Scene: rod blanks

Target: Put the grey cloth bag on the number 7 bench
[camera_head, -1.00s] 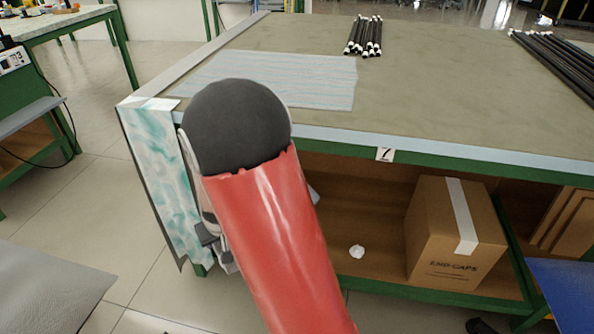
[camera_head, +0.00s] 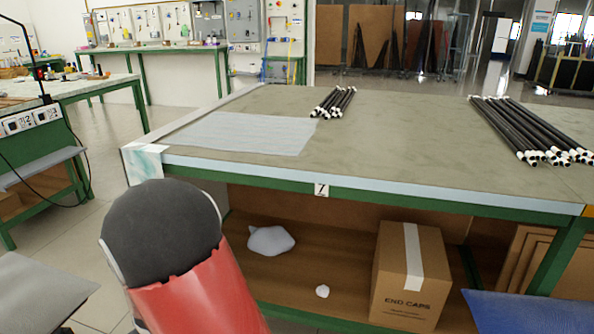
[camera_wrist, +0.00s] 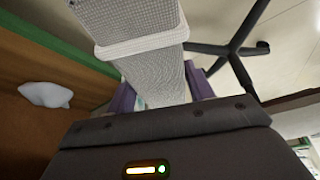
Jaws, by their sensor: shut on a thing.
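In the wrist view my gripper (camera_wrist: 160,88) has its purple fingers closed on a pale grey woven thing, by its look the grey cloth bag (camera_wrist: 140,25). It runs from between the fingers to the top edge, with a folded band across it. In the head view my arm hides the gripper and the bag. The number 7 bench (camera_head: 400,150) stands ahead, with a 7 label (camera_head: 321,190) on its front edge. In the wrist view the bag is beside the bench's lower shelf, not on the bench top.
On the bench top lie a pale sheet (camera_head: 245,132) at left and black rods in two bundles (camera_head: 333,102) (camera_head: 530,130). The front middle is clear. The lower shelf holds a pale lump (camera_head: 270,240), a small white scrap (camera_head: 322,291) and an END CAPS box (camera_head: 410,275).

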